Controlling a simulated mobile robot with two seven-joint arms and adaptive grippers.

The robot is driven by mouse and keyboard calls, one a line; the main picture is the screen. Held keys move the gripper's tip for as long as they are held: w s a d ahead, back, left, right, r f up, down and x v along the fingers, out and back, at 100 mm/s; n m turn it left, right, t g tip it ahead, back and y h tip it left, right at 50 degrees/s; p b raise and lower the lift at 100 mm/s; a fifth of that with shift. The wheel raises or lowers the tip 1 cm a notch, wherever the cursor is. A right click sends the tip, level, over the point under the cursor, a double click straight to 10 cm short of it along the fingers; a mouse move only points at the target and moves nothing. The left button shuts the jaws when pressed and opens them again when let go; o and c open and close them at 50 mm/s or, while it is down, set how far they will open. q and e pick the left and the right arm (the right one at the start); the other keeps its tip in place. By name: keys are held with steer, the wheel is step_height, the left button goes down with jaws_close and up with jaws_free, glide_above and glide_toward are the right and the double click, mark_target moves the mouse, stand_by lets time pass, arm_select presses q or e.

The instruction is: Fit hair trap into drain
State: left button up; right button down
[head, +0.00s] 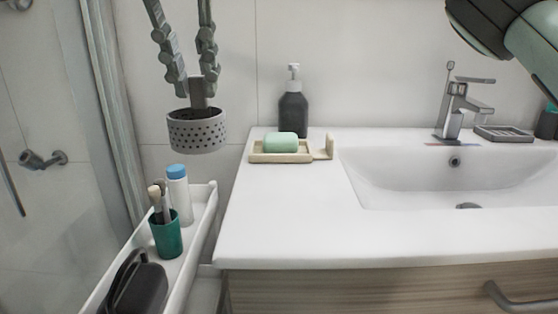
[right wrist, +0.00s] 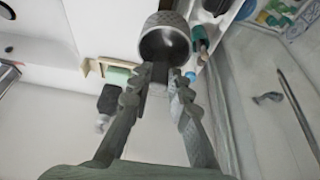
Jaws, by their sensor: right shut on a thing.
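My right gripper (head: 197,86) comes down from the top left of the head view. It is shut on the grey hair trap (head: 197,132), a round cup with a perforated wall, by its upright tab. The trap hangs upright in the air above the cart, left of the counter. In the right wrist view, the trap (right wrist: 166,42) sits beyond the fingertips of the gripper (right wrist: 160,78), with its hollow inside showing. The drain (head: 468,206) shows as a small dark spot in the basin, far right of the trap.
A soap dish (head: 262,157) with green soap and a dark pump bottle (head: 293,110) stand on the counter (head: 290,210). The faucet (head: 455,110) rises behind the basin (head: 400,180). The white cart (head: 205,215) holds a teal cup (head: 166,238) and a blue-capped bottle (head: 179,195).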

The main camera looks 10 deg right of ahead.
steer(key=w+d+f, duration=0.1)
steer(key=d+f, duration=0.2)
steer(key=w+d+f, duration=0.2)
steer(key=d+f, duration=0.1)
steer(key=f, duration=0.1)
steer(key=w+d+f+b, duration=0.1)
steer(key=w+d+f, duration=0.1)
steer(key=d+f, duration=0.1)
steer(key=shift+w+d+f, duration=0.25)
steer(key=shift+d+f, duration=0.1)
steer(key=shift+d, duration=0.05)
arm_select(q)
steer(key=v, duration=0.3)
steer(key=shift+a, duration=0.1)
steer(key=shift+s, duration=0.1)
arm_select(e)
steer(key=shift+f, duration=0.15)
arm_select(q)
steer(key=shift+f, duration=0.1)
arm_select(e)
steer(key=c, duration=1.4)
jaws_free()
